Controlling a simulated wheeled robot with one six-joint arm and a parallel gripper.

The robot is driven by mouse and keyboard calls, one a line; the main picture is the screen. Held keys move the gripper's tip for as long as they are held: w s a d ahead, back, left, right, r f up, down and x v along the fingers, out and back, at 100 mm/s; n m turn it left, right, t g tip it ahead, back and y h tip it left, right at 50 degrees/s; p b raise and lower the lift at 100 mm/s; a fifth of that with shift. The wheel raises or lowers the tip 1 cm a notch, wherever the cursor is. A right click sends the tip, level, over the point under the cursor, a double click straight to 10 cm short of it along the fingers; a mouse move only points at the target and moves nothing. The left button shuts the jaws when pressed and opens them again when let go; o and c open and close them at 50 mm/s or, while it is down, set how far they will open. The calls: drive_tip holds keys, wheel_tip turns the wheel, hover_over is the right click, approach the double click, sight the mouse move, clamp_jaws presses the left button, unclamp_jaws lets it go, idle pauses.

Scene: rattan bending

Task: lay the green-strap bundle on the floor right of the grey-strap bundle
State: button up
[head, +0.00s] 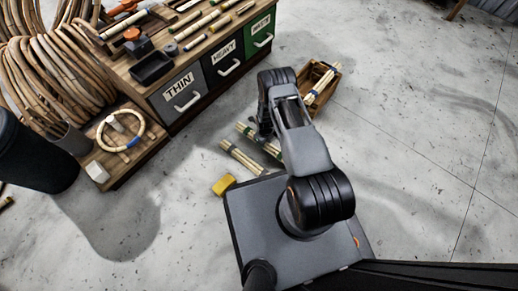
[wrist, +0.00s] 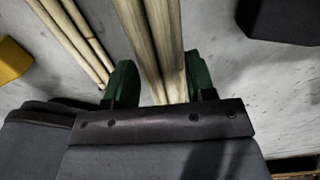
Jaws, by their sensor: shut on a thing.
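My gripper (head: 264,141) is shut on a bundle of pale rattan sticks (head: 246,130), which I take for the green-strap bundle. In the wrist view the held bundle (wrist: 155,45) runs between the two green finger parts of my gripper (wrist: 161,85). Its strap is not clear there. A second bundle (head: 240,157), likely the grey-strap one, lies on the floor left of it, apart and roughly parallel. It also shows in the wrist view (wrist: 72,35). I cannot tell whether the held bundle touches the floor. My arm hides part of it in the head view.
A yellow block (head: 223,185) lies on the floor near the second bundle. A wooden crate (head: 319,104) with more sticks stands behind my arm. A drawer bench (head: 185,112) and coiled rattan (head: 45,75) are at left. Open floor (head: 420,120) lies to the right.

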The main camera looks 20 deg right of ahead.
drive_tip(key=shift+w+a+f+b, duration=0.2)
drive_tip(key=shift+a+f+b, duration=0.3)
drive_tip(key=shift+a+f, duration=0.6)
drive_tip(key=shift+f+b, duration=0.75)
drive_tip(key=shift+f, duration=0.9)
drive_tip(key=shift+f, duration=0.15)
drive_tip(key=o, duration=1.1)
